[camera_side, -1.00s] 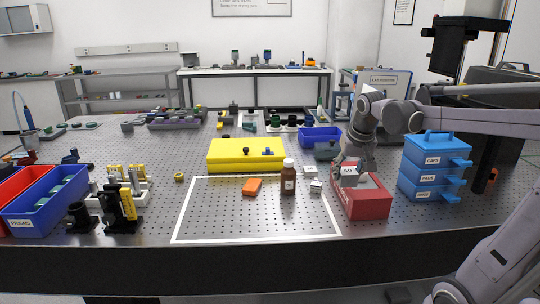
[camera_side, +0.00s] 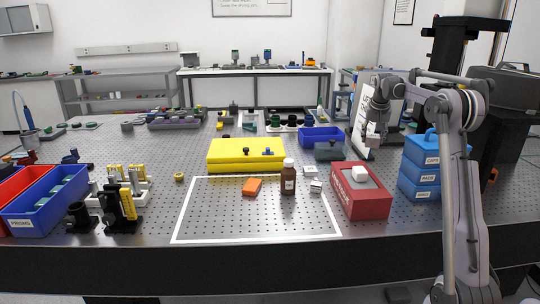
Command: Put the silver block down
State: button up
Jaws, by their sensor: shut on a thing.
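My gripper (camera_side: 374,138) is raised behind and above the red box (camera_side: 362,206), its fingers pointing down. It is shut on a small pale grey piece that I take for the silver block; its outline is hard to make out against the white panel behind. A white block (camera_side: 360,174) sits on top of the red box, apart from my gripper. A small silver cube (camera_side: 316,187) and a flat pale piece (camera_side: 310,168) lie on the perforated table (camera_side: 250,222), at the right of the white-outlined area.
A brown bottle (camera_side: 288,180) and an orange block (camera_side: 252,187) stand inside the outline. A yellow case (camera_side: 245,156) and a blue bin (camera_side: 320,136) are behind. Blue stacked drawers (camera_side: 420,177) stand right of the red box. The front of the outlined area is clear.

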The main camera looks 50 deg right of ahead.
jog(key=shift+m, duration=0.3)
jog(key=d+f, duration=0.1)
jog(key=f, duration=0.3)
jog(key=s+d+f, duration=0.1)
jog(key=d+f, duration=0.1)
jog(key=f, duration=0.1)
jog(key=d+f, duration=0.1)
jog(key=f, duration=0.3)
jog(key=shift+s+d+f, duration=0.15)
jog(key=shift+d+f, duration=0.15)
jog(key=shift+d, duration=0.1)
jog(key=shift+f, duration=0.1)
jog(key=o, duration=1.4)
